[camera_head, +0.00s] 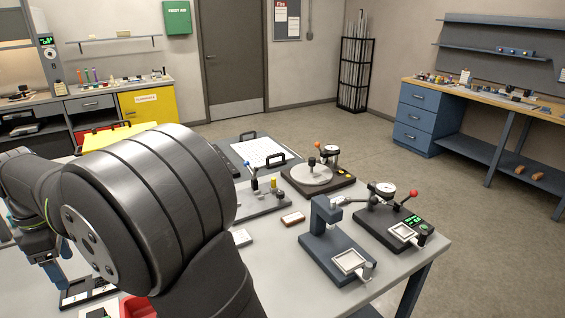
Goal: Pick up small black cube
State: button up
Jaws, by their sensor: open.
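My gripper (57,278) hangs at the lower left, partly behind my large grey arm link, with its blue fingers pointing down. It is open, and I see nothing held in it. A black-framed tray (72,298) lies on the table just right of and below the fingertips. I cannot make out a small black cube for certain. A small dark shape (97,313) on a white patch at the bottom edge is cut off and too small to identify. My arm link hides much of the table's middle.
A red bin (137,307) sits right of the tray, partly hidden by my arm. Several instruments crowd the table's right side: a blue-grey stand (322,240), a dial gauge device (397,226) and a round-plate device (312,176). A small brown block (293,219) lies between them.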

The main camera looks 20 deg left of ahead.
jog(key=shift+c, duration=0.4)
jog(key=m, duration=1.8)
send_near(95, 314)
jog(key=f, duration=0.5)
jog(key=shift+s+f, duration=0.1)
jog(key=shift+s, duration=0.25)
jog(key=shift+w+f, duration=0.2)
jog(key=shift+f, duration=1.2)
jog(key=shift+w+f, duration=0.2)
jog(key=shift+f, duration=1.15)
jog(key=shift+a, duration=0.1)
jog(key=shift+c, duration=0.4)
jog(key=c, duration=1)
jog(key=shift+r, duration=0.1)
jog(key=shift+c, duration=0.2)
